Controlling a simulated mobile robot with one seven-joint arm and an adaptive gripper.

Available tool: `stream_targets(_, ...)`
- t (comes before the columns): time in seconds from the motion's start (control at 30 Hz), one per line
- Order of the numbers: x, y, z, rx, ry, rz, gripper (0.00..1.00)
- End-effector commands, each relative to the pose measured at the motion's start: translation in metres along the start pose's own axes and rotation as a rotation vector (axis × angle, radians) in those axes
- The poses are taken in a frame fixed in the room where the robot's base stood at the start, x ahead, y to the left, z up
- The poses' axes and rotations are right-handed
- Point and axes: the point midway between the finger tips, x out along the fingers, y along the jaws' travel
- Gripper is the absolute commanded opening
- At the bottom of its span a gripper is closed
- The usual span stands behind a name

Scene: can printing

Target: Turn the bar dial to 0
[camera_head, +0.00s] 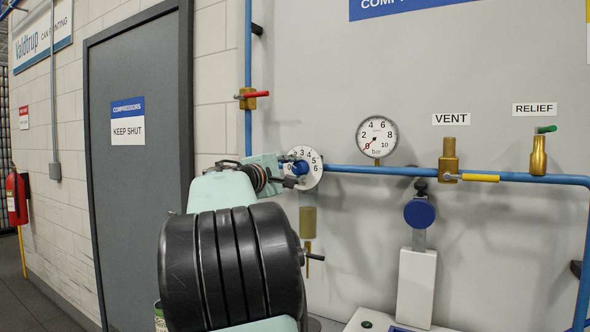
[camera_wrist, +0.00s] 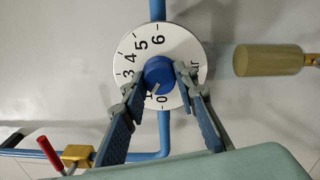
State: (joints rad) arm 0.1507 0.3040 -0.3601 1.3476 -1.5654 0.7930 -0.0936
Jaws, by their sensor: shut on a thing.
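The bar dial is a round white plate (camera_head: 315,163) with black numbers, mounted on the blue pipe; it also shows in the wrist view (camera_wrist: 143,52). Its blue knob (camera_head: 301,167) sits at the centre, and in the wrist view the knob (camera_wrist: 158,70) is between my two fingers. A small pale mark on the knob points down and slightly left, near the 1 and the 0. My gripper (camera_wrist: 159,75) is shut on the knob, one finger on each side. In the head view my gripper (camera_head: 288,172) reaches the dial from the left, and my arm hides part of the plate.
A pressure gauge (camera_head: 377,136) right of the dial has its red needle near 0. A red-handled valve (camera_head: 250,97) is up left. The vent valve (camera_head: 449,160) and relief valve (camera_head: 538,155) are further right. A brass cylinder (camera_wrist: 268,60) is beside the dial.

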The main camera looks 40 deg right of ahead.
Motion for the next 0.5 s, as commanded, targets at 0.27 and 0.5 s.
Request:
stream_targets(0.27, -0.0002, 0.0012, 0.0, -0.256, 0.008, 0.001, 0.03)
stream_targets(0.5, -0.0004, 0.0011, -0.0001, -0.433, 0.013, 0.003, 0.03)
